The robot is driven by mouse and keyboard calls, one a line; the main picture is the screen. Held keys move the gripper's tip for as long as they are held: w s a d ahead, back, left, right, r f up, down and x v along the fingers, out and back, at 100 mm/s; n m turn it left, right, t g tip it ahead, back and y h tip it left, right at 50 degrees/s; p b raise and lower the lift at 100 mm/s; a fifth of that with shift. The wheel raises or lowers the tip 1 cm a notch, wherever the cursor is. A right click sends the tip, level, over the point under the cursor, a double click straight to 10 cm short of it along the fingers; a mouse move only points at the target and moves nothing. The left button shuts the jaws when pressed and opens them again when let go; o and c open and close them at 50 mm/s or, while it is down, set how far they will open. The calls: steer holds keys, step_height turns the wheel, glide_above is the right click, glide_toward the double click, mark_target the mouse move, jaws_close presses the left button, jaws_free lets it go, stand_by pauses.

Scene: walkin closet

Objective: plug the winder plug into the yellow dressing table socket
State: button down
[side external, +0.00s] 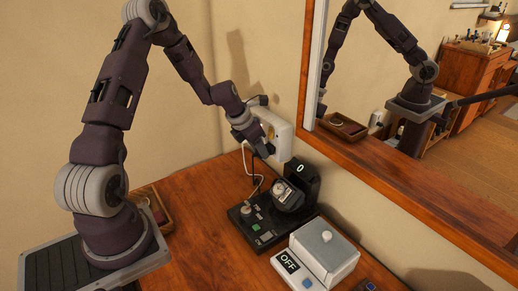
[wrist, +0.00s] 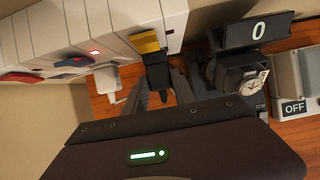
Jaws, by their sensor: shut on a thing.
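The winder plug (wrist: 157,75) is black and sits between the fingers of my gripper (wrist: 160,92) in the wrist view. Its front end is at the yellow socket (wrist: 148,43), lined up with it and seeming to touch; I cannot tell how deep it is in. The white multi-socket block (side external: 283,138) is on the wall, and my gripper (side external: 264,150) is shut on the plug right at its front. The black watch winder (side external: 300,182) stands on the table with a display reading 0 and a watch (wrist: 252,83) on its holder.
A white plug (wrist: 106,84) with a white cable is beside the yellow socket. Other socket positions are coloured blue and red. A white box marked OFF (side external: 322,252) stands right of the winder. A mirror (side external: 400,150) is behind, and a wooden tray (side external: 151,207) is near my base.

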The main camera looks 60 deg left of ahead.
steer(key=shift+w, duration=0.6)
stand_by(0.4)
steer(key=c, duration=0.9)
jaws_free()
steer(key=shift+c, duration=0.2)
steer(key=s+d+r+m, duration=0.6)
steer(key=d+r+m, duration=0.2)
steer(key=r+m, duration=0.15)
steer(key=s+d+r+m, duration=0.6)
steer(key=d+r+m, duration=0.25)
steer(key=r, duration=0.25)
steer(key=s+d+r+m, duration=0.1)
steer(key=s+d+m, duration=0.1)
steer(key=s+m, duration=0.7)
steer(key=s+d+r+m, duration=0.2)
steer(key=s+d+m, duration=0.1)
steer(key=s+m, duration=0.6)
steer(key=shift+s, duration=0.25)
